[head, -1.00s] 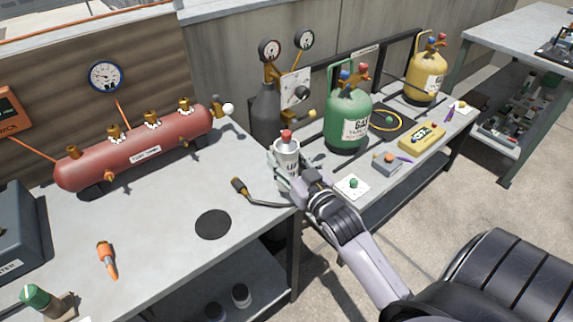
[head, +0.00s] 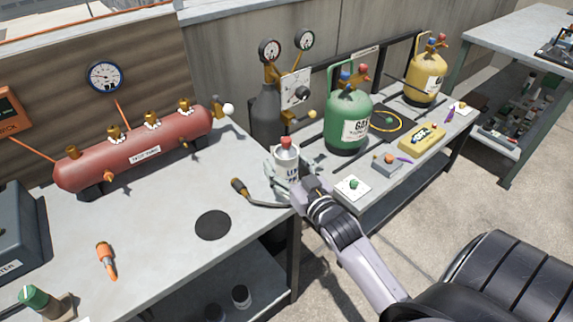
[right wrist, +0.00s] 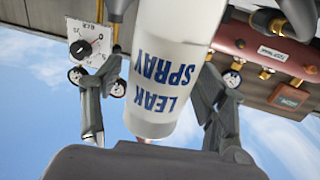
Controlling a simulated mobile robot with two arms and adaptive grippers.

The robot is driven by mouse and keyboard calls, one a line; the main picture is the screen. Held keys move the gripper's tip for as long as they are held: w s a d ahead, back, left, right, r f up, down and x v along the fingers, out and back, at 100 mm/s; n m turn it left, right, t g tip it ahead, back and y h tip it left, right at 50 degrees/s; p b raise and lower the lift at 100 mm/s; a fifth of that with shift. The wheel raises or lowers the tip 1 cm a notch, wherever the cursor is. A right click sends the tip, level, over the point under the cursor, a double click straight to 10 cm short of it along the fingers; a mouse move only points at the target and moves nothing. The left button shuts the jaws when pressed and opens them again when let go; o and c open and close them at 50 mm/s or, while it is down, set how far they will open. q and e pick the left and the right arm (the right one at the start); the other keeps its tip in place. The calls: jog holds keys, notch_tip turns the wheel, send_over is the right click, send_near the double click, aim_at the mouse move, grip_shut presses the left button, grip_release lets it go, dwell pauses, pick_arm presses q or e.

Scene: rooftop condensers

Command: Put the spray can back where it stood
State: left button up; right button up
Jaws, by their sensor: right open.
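The spray can (head: 287,163) is white with blue lettering and a red cap. It stands upright at the right end of the near bench. My right gripper (head: 286,177) is around it at its lower part, coming from the front right. In the right wrist view, which is upside down, the can (right wrist: 160,75) reads "LEAK SPRAY". It sits between the two open fingers, with gaps visible on both sides. The gripper hides the can's base, so its contact with the bench cannot be seen. My left gripper is not in view.
A dark round mark (head: 213,224) lies bare on the bench, left of the can. A dark cylinder with gauges (head: 267,115) stands behind; a green gas bottle (head: 347,125) stands to the right. A red tank (head: 135,148) is at left.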

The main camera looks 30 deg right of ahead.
jog(key=shift+r, duration=0.15)
jog(key=s+a, duration=0.1)
jog(key=s, duration=1.1)
jog(key=shift+b, duration=0.45)
jog(key=s+a+f+g, duration=0.1)
jog(key=s+f+g, duration=0.15)
jog(key=f, duration=1.05)
jog(key=s+a+f+g, duration=0.2)
jog(key=f+g, duration=0.1)
jog(key=f, duration=0.9)
jog(key=s+a+f+g, duration=0.1)
jog(key=s+f+g, duration=0.15)
jog(key=f, duration=1.05)
jog(key=s+a+f+n+g, duration=0.1)
jog(key=s+f+g, duration=0.3)
jog(key=s+f, duration=0.6)
jog(key=s+a+f+n+g+y, duration=0.1)
jog(key=s+f+g, duration=0.4)
jog(key=s+f, duration=0.5)
jog(key=s+a+n, duration=0.1)
jog(key=s+a, duration=0.1)
jog(key=s, duration=0.3)
jog(key=shift+f, duration=0.15)
jog(key=shift+s, duration=0.1)
